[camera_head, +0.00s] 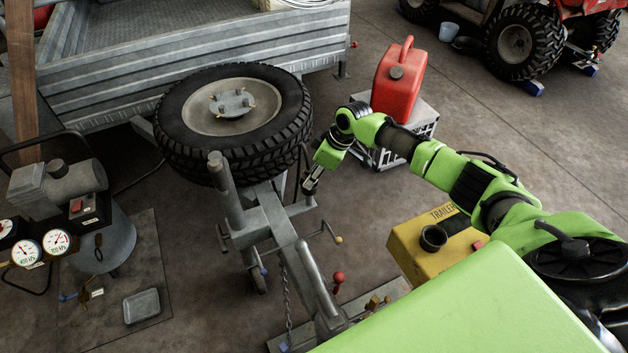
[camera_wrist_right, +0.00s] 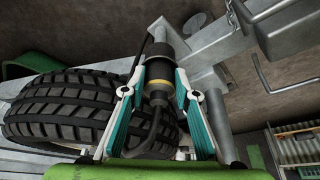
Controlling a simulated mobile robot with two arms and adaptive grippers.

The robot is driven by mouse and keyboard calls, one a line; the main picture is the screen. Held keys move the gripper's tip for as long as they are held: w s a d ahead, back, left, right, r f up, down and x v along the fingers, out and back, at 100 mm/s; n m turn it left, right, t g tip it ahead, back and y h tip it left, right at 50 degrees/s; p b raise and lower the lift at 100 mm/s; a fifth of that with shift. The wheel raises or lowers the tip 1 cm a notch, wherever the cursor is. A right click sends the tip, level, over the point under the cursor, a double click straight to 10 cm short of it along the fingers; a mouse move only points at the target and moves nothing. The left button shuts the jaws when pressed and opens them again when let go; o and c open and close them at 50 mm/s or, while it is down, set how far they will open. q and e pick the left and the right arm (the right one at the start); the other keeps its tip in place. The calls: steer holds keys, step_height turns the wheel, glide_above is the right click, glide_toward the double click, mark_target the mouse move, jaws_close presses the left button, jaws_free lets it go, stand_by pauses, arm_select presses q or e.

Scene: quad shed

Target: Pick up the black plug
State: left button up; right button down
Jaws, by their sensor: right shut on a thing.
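The black plug (camera_wrist_right: 159,50) is a dark cylinder with a yellow band and a black cable, seen in the right wrist view. My right gripper (camera_wrist_right: 160,78) has its two teal-lined fingers on either side of the plug, shut on it. In the head view my right gripper (camera_head: 309,186) is beside the trailer's drawbar, just right of the spare wheel; the plug is too small to make out there. My left gripper is not in view.
The spare wheel (camera_head: 183,146) and trailer drawbar (camera_head: 270,222) are close to the gripper. A red fuel can (camera_head: 397,86) stands on a grey crate (camera_head: 421,133). A yellow trailer box (camera_head: 421,262) is at lower right, a compressor (camera_head: 105,236) at left.

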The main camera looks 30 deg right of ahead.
steer(key=shift+r, duration=0.35)
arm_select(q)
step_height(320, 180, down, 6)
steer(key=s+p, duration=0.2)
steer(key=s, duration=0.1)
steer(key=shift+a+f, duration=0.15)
arm_select(e)
step_height(320, 180, up, 9)
steer(key=shift+r, duration=0.15)
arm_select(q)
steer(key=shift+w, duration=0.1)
